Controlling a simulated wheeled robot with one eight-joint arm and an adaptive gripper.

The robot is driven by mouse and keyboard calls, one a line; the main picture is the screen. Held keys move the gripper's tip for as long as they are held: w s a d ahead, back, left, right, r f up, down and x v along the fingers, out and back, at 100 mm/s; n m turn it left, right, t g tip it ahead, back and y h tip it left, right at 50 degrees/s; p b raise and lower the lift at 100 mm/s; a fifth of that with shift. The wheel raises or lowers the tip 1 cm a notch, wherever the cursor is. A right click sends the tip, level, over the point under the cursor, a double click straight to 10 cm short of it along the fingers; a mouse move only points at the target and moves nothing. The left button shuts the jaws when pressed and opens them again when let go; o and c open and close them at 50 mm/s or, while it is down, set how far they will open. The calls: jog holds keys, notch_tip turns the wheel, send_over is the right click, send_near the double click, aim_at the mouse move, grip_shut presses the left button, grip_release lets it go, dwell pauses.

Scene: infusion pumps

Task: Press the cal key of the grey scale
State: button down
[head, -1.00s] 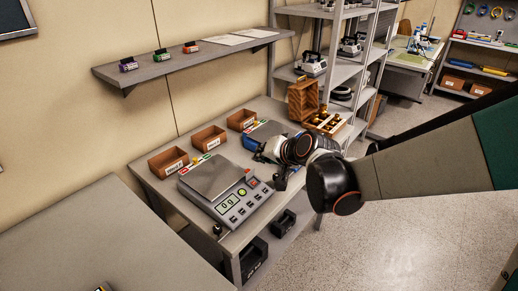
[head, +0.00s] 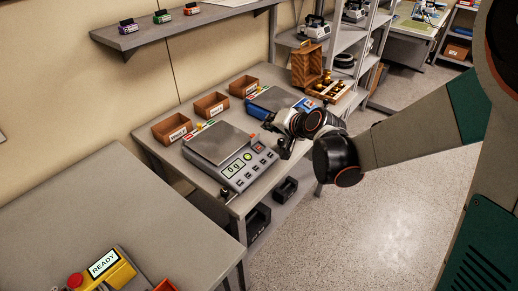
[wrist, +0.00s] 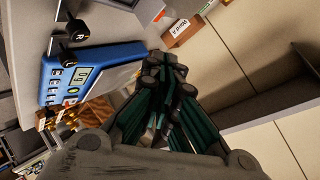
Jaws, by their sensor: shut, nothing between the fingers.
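The grey scale (head: 222,150) stands on the bench in the head view, its display (head: 234,169) reading 0 g. Its dark keys (head: 256,161) are on the front panel right of the display; their labels are too small to read. In the wrist view my gripper (wrist: 165,68) is shut and empty. A blue scale (wrist: 100,68) shows left of the fingers there, and behind my wrist in the head view (head: 258,112).
Brown bins (head: 172,128) line the wall side of the bench. A wooden tray of brass weights (head: 333,91) is at the far end. Black bins (head: 257,221) sit below. A yellow device marked READY (head: 108,272) is on the near table. The floor at right is open.

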jog(key=b, duration=0.6)
send_near(259, 140)
jog(key=x, duration=0.2)
jog(key=r+x, duration=0.1)
jog(key=x, duration=0.2)
jog(key=shift+w+a+f, duration=0.1)
jog(key=shift+w+a, duration=0.05)
jog(key=shift+w, duration=0.1)
jog(key=shift+f, duration=0.1)
dwell(0.4)
jog(key=shift+w+a+f, duration=0.1)
jog(key=shift+a+f, duration=0.05)
jog(key=shift+f, duration=0.25)
jog(key=shift+f, duration=0.3)
dwell(0.6)
jog(key=shift+r, duration=0.2)
jog(key=shift+r+p, duration=0.5)
jog(key=shift+r, duration=0.05)
jog(key=shift+r, duration=0.1)
